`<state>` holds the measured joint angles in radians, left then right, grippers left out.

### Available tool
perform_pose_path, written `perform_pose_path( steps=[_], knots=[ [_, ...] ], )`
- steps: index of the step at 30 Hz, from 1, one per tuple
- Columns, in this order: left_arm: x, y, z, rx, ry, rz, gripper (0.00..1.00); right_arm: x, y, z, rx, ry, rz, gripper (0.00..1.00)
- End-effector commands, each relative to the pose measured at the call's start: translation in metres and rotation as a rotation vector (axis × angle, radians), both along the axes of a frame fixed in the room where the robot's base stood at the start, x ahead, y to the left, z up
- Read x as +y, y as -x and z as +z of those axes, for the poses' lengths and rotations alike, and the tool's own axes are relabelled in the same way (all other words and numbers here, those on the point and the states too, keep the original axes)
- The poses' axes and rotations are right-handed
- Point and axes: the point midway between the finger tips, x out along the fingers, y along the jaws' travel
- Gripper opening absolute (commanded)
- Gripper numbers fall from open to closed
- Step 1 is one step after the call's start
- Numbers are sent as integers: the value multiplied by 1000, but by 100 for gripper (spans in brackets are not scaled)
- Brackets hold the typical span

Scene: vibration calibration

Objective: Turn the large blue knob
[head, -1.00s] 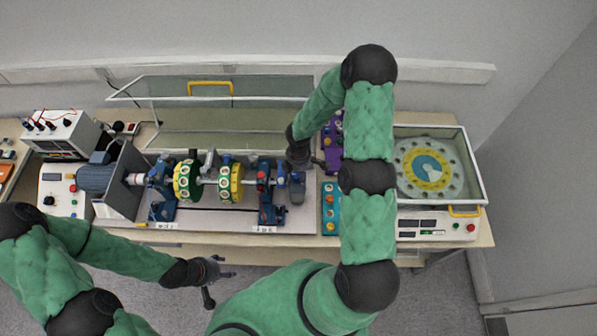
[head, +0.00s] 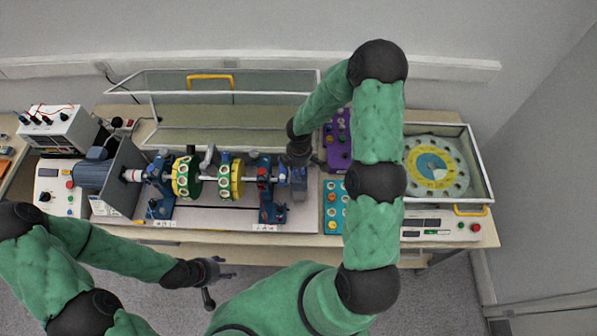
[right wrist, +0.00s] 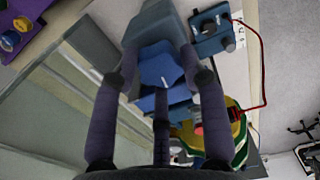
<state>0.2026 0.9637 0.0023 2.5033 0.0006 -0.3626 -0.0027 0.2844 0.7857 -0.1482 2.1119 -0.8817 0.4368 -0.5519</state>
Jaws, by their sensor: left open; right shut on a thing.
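The large blue knob (right wrist: 160,68) shows in the right wrist view, with a short white mark on its face. My right gripper (right wrist: 158,75) is shut on it, with a finger on each side. In the head view my right gripper (head: 300,154) is at the right end of the shaft rig, over a grey-blue block (head: 298,187); the gripper and arm hide the knob there. My left gripper (head: 213,277) is open and empty in front of the bench's front edge, clear of the rig.
The rig carries green and yellow discs (head: 229,180) and a blue motor (head: 93,172). A clear cover with a yellow handle (head: 210,77) stands behind it. A purple panel (head: 338,140) and a teal panel (head: 334,212) lie close to my right arm. A covered dial (head: 434,166) is at right.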

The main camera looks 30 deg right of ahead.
Motion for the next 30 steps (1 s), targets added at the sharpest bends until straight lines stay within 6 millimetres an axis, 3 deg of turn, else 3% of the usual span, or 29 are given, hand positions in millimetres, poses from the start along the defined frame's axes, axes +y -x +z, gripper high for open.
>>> perform_pose_path(
  steps=[3,15,30],
  knots=[
    [0,0,-24,0,0,0,57,-3,2,-7,6,6,-106,11],
    [0,0,-77,0,0,0,57,-2,4,-6,6,6,-480,11],
    [0,0,-112,0,0,0,57,0,7,-4,11,8,-792,11]
  ],
)
